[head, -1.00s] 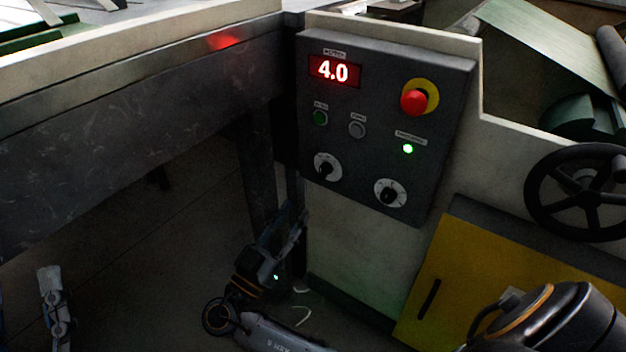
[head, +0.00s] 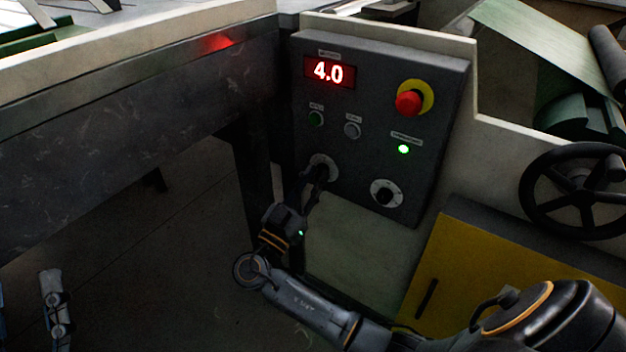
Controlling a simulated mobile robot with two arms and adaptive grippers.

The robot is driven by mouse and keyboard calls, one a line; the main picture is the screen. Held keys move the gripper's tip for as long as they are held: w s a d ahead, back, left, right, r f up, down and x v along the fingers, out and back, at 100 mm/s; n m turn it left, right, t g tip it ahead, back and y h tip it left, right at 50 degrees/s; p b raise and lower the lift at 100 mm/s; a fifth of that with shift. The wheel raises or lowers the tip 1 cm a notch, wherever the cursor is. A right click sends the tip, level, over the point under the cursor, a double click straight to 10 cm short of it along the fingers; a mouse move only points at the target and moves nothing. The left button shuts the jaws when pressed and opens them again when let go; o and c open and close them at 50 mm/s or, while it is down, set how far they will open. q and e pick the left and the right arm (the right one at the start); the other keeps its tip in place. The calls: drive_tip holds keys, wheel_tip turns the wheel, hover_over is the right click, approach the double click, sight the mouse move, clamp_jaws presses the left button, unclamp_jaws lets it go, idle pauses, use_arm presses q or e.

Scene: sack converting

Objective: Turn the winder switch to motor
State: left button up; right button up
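A dark control panel (head: 375,75) on the machine carries two rotary knobs on round white dials. The left knob (head: 320,161) is largely hidden behind my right gripper (head: 316,174), whose fingertips are at its dial. I cannot tell whether they touch the knob or are shut on it. The right knob (head: 385,193) is clear of the gripper, its dark handle in view. The knob labels are too small to read, so I cannot tell which is the winder switch. My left gripper (head: 50,276) is low at the far left, away from the panel; its opening is unclear.
A black handwheel (head: 583,191) and yellow door (head: 465,265) are at right.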

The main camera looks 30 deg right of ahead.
clamp_jaws()
